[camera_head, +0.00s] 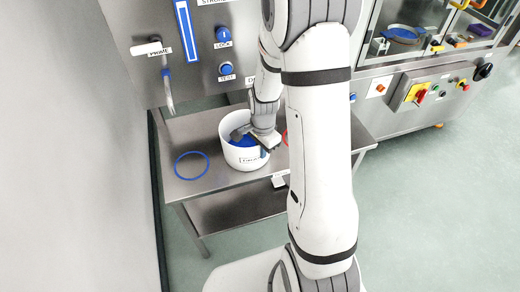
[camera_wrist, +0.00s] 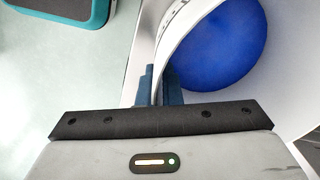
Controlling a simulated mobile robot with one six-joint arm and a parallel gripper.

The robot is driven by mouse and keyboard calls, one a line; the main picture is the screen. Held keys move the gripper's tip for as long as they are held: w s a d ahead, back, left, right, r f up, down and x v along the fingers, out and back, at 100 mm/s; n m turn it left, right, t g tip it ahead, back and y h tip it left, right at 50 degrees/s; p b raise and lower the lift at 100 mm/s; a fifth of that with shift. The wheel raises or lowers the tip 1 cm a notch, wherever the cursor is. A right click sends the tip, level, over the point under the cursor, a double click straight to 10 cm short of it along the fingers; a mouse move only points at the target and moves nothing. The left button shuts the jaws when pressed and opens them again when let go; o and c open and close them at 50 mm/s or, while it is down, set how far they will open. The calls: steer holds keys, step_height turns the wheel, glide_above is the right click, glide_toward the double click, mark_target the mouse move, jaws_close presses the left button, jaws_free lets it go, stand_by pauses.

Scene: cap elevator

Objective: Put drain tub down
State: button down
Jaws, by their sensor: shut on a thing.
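The drain tub (camera_head: 234,157) is a white round tub with a blue inside bottom and a dark-lettered label on its front. It appears upright, at or just above the steel table (camera_head: 185,190), between a blue ring (camera_head: 178,169) and a partly hidden red ring (camera_head: 285,138). I cannot tell whether its base touches the table. My gripper (camera_wrist: 158,88) is shut on the tub's rim, one finger on each side of the white wall. The wall (camera_wrist: 181,30) and blue bottom (camera_wrist: 215,50) show large in the wrist view.
A steel panel (camera_head: 205,75) with LOCK and TEST buttons and a bent pipe (camera_head: 168,92) stands behind the table. A machine with control buttons (camera_head: 415,94) stands at right. The left tabletop around the blue ring is clear. A teal-edged dark object (camera_wrist: 60,10) lies at the wrist view's upper left.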

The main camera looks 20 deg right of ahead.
steer(key=shift+r, duration=0.1)
steer(key=shift+f, duration=0.2)
steer(key=c, duration=1.6)
jaws_free()
steer(key=shift+r, duration=0.1)
